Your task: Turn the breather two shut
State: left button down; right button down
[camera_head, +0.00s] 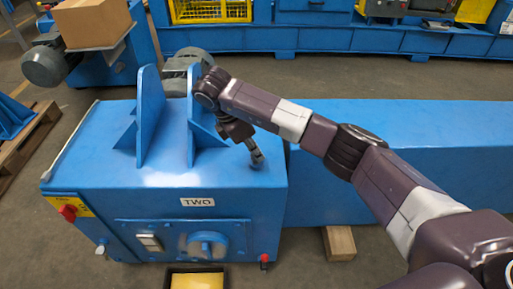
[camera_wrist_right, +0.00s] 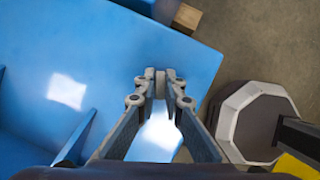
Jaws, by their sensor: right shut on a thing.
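The blue machine housing marked TWO (camera_head: 197,202) stands in the left half of the head view. My right gripper (camera_head: 257,160) comes in from the right and points down at the right part of its flat top. Its grey fingers also show in the wrist view (camera_wrist_right: 160,80), closed in at the tips over the blue surface. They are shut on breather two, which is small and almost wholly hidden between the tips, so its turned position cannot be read. My left gripper is in neither view.
Two upright blue plates (camera_head: 151,110) rise from the housing left of my gripper, with a grey motor (camera_head: 187,66) behind. A long blue beam (camera_head: 420,150) runs right under my arm. A red knob (camera_head: 68,213) and a yellow-bottomed tray (camera_head: 197,281) are at the front.

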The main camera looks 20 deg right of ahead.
jog(key=m, duration=0.2)
jog(key=shift+w+r+m+g+p, duration=0.1)
jog(key=shift+r+m+g+p, duration=0.1)
jog(key=shift+m+g+p, duration=0.15)
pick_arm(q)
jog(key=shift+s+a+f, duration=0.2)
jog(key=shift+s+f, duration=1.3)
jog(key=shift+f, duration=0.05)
pick_arm(e)
jog(key=shift+m+g, duration=0.45)
jog(key=shift+m, duration=0.4)
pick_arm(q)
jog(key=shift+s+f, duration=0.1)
pick_arm(e)
jog(key=c, duration=2.1)
grip_release()
jog(key=shift+o, duration=0.3)
jog(key=shift+f, duration=0.1)
jog(key=v, duration=1.2)
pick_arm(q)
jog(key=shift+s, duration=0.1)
pick_arm(e)
jog(key=shift+d, duration=0.1)
